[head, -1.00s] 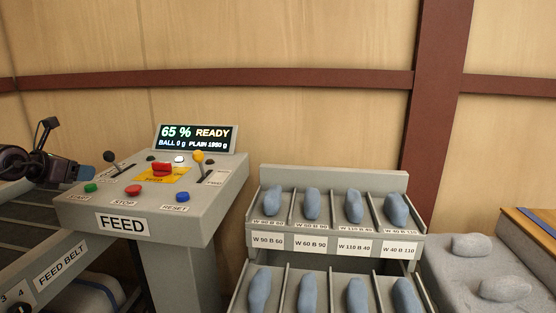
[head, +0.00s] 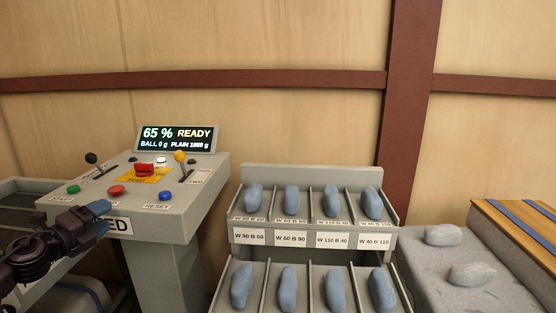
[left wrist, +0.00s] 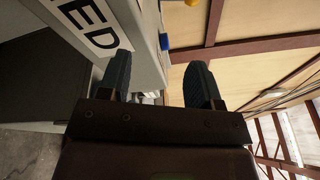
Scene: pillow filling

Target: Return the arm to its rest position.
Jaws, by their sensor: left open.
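My left gripper (head: 96,216) is in front of the lower front face of the grey feed console (head: 200,200) in the head view, hiding part of its FEED label. In the left wrist view its two dark blue fingertips (left wrist: 160,82) stand apart with nothing between them. The console's front edge and the end of the label show beside the left finger. My right gripper is not in view.
The console bears a lit display (head: 177,138), levers and coloured buttons. A grey rack (head: 312,239) with labelled compartments holds several blue-grey pillows. A grey surface (head: 500,297) with two grey pillows (head: 472,273) is at the right.

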